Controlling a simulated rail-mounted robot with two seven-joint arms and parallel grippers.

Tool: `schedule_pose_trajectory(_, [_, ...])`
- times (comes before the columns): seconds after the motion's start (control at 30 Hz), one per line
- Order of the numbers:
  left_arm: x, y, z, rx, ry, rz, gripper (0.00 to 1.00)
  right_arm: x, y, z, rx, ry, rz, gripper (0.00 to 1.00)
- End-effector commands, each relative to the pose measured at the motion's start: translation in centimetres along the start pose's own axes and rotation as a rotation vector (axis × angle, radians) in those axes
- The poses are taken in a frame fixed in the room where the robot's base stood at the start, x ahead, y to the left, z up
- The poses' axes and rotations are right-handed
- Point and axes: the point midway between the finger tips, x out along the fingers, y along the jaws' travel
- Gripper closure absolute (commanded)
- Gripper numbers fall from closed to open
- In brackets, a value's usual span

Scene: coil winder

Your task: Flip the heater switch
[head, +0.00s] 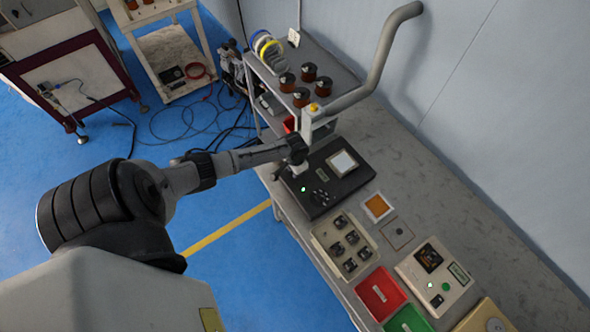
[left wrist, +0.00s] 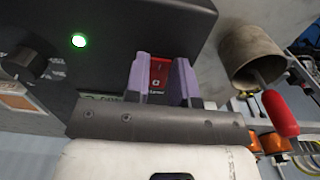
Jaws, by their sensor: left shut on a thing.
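The heater is a black box (head: 330,185) with a pale square plate on top, standing on the grey bench. A green lamp glows on it, and it also shows in the left wrist view as a dark casing (left wrist: 120,25) with a dark knob at left. A red switch (left wrist: 159,72) sits on its face. My left gripper (head: 298,168) is at the heater's near-left side. In the left wrist view its purple fingers (left wrist: 160,80) stand on both sides of the red switch, shut on it. The head view hides the switch. My right gripper is not in view.
A grey fume pipe (head: 375,70) rises just behind my left gripper. A shelf with several copper coils (head: 300,97) stands beyond. A beige tray (head: 325,237), red bin (head: 378,295) and green bin (head: 408,322) lie nearer. A red-handled object (left wrist: 281,113) is close by at right.

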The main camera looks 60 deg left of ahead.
Motion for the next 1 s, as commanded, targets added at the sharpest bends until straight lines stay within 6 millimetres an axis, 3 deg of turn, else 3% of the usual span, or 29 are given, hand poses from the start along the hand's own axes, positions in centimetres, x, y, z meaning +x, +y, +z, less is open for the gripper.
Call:
schedule_pose_trajectory(0.4, [-0.16, -0.02, -0.63, -0.001, -0.233, -0.001, 1.00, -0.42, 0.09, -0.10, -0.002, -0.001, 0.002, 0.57])
schedule_pose_trajectory(0.77, [-0.20, -0.03, -0.57, 0.000, -0.260, -0.001, 1.00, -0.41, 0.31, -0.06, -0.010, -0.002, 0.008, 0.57])
schedule_pose_trajectory(0.8, [-0.20, -0.03, -0.57, 0.000, -0.260, -0.001, 0.76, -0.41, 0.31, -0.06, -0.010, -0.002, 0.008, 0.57])
schedule_pose_trajectory(1.0, [-0.23, -0.01, -0.59, 0.000, -0.259, 0.000, 0.57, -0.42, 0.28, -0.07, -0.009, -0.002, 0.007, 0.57])
